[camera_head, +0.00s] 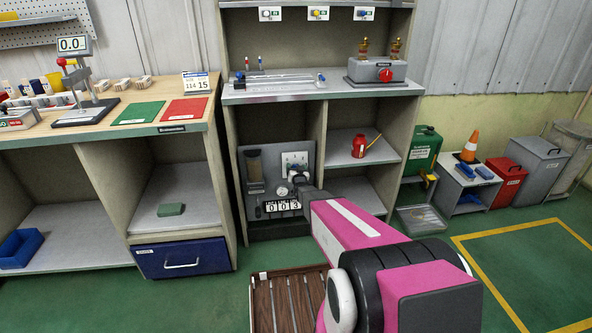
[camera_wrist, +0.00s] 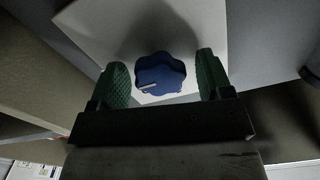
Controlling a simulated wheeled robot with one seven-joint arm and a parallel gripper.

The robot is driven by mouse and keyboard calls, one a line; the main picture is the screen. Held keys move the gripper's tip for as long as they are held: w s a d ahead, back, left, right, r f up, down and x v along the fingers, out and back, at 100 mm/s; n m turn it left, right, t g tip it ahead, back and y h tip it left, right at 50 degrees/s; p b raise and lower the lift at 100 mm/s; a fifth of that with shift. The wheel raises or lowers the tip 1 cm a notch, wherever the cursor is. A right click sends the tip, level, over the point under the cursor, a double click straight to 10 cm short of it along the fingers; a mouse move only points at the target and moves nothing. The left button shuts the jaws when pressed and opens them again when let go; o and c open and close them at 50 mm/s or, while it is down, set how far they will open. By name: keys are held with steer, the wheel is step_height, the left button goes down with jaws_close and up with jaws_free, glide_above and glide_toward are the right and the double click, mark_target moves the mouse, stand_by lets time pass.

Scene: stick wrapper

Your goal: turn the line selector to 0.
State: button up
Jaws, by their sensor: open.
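The line selector appears to be the blue lobed knob (camera_wrist: 158,80) on a pale square plate in the wrist view. A short white pointer mark lies near its lower left edge, roughly sideways in the picture. My gripper (camera_wrist: 161,62) is open, with one green finger on each side of the knob; gaps show between knob and fingers. In the head view, my gripper (camera_head: 298,178) reaches into the lower middle compartment, in front of the pale selector plate (camera_head: 294,158) on a grey panel (camera_head: 254,212). It hides the knob there. I cannot read any position labels.
A counter reading 003 (camera_head: 283,206) and a round gauge (camera_head: 282,191) sit on the panel close to my gripper. Compartment walls and a shelf top (camera_head: 275,96) enclose it. A red can (camera_head: 359,148) stands in the compartment to the right.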

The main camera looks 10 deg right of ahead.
steer(key=c, duration=0.9)
